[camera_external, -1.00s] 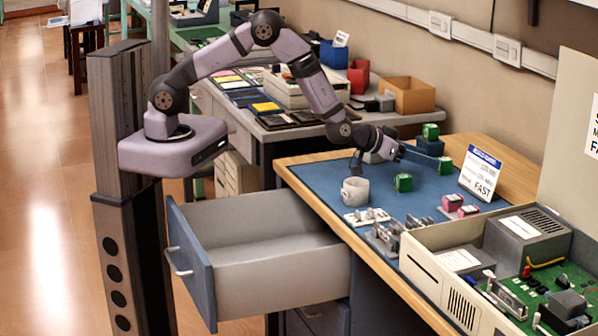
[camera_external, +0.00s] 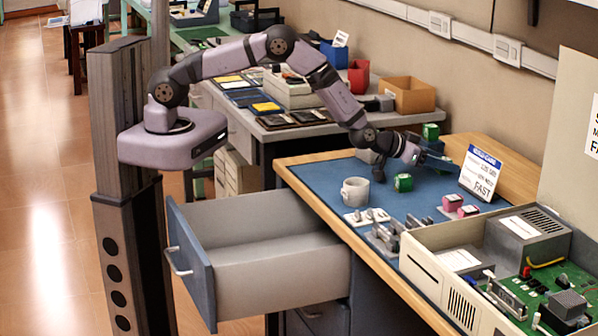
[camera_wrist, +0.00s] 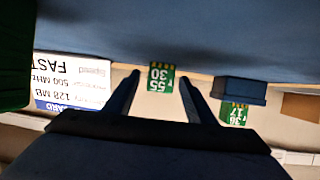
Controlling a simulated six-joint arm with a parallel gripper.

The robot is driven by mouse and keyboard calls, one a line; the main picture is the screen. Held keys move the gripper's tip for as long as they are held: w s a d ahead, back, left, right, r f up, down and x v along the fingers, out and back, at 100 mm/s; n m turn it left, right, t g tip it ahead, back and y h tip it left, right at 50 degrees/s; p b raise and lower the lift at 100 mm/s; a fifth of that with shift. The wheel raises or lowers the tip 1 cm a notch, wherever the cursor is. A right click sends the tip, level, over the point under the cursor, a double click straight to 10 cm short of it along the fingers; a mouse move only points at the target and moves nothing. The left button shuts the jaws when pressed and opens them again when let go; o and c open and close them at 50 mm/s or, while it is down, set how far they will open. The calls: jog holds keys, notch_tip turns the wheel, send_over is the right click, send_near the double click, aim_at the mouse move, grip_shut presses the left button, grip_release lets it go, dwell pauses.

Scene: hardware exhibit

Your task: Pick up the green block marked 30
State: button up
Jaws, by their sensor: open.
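The green block marked 30 (camera_wrist: 161,72), which also bears 55, shows upside down in the wrist view, beyond and between my fingertips. My gripper (camera_wrist: 159,82) is open, with one dark finger on each side of that block in the picture; I see no contact. In the external view my gripper (camera_external: 446,161) reaches low over the far part of the blue table and mostly hides the block there. A second green block (camera_wrist: 236,115), marked 17 and 36, shows at the right in the wrist view beside a dark blue piece (camera_wrist: 238,90). Another green block (camera_external: 403,182) sits nearer the mug.
A white mug (camera_external: 355,190) stands left of the near green block. A price sign (camera_external: 481,172) stands close right of my gripper. Pink blocks (camera_external: 453,202) and an open computer case (camera_external: 470,270) lie nearer. An open drawer (camera_external: 265,260) juts out below the table.

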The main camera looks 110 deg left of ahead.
jog(key=shift+w+a+f, duration=0.1)
jog(key=shift+w+a, duration=0.1)
jog(key=shift+c, duration=0.3)
jog(key=c, duration=1.1)
jog(key=shift+o, duration=0.2)
notch_tip(320, 180, up, 10)
jog(key=shift+r+b, duration=0.1)
jog(key=shift+b, duration=0.3)
